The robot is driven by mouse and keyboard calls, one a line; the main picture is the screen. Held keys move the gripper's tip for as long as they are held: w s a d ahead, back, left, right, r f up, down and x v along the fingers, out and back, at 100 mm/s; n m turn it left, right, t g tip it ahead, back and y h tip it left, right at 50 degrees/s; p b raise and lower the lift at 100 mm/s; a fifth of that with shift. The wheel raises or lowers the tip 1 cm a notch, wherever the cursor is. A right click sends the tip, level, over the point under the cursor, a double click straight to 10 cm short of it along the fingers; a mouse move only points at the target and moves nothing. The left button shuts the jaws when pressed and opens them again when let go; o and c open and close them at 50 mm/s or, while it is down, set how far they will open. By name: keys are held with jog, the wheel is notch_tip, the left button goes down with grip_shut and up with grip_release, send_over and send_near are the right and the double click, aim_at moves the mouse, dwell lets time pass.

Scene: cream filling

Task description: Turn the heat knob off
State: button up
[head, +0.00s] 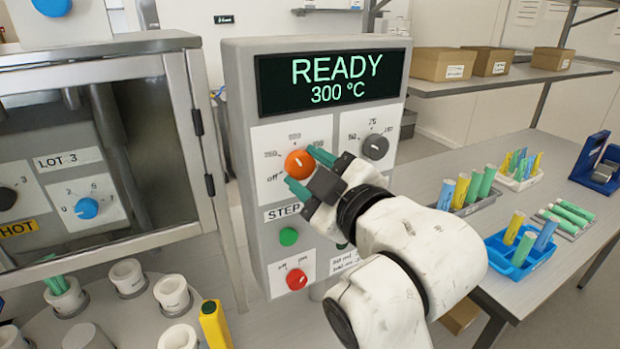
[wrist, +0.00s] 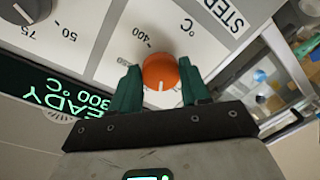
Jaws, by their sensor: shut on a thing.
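The orange heat knob (head: 299,164) sits on a white plate on the grey control panel, under a display (head: 333,81) reading READY 300 °C. Its dial shows an "off" mark at lower left and temperature numbers around it. My gripper (head: 305,170) reaches in from the right, its green fingers at the knob's upper right and lower side. In the wrist view the knob (wrist: 160,72) lies between the two green fingers (wrist: 160,85), which are shut on its sides. A white pointer line shows on the knob's face; the setting it points at is hard to read.
A grey knob (head: 375,147) is right of the orange one. A green button (head: 288,236) and a red knob (head: 297,279) are below. A glass-doored cabinet (head: 200,130) stands left. The right table (head: 480,235) holds racks of coloured tubes.

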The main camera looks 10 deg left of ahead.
jog(key=n+b, duration=0.2)
jog(key=n, duration=0.2)
jog(key=n+h+b, duration=0.1)
jog(key=n+b, duration=0.1)
jog(key=n, duration=0.2)
jog(key=shift+n, duration=0.4)
jog(key=n+b, duration=0.2)
jog(key=n, duration=0.2)
jog(key=shift+a+t, duration=0.1)
jog(key=shift+t, duration=0.2)
jog(key=shift+s+a+n+h+b, duration=0.1)
jog(key=shift+n+h+b, duration=0.2)
jog(key=shift+n+b, duration=1.25)
jog(key=shift+n+p, duration=0.45)
jog(key=shift+n, duration=0.1)
jog(key=o, duration=1.1)
jog(key=shift+r, duration=0.15)
jog(key=shift+c, duration=0.2)
jog(key=shift+s, duration=0.15)
jog(key=b+v, duration=0.1)
jog(key=v, duration=0.9)
jog(key=shift+s, duration=0.25)
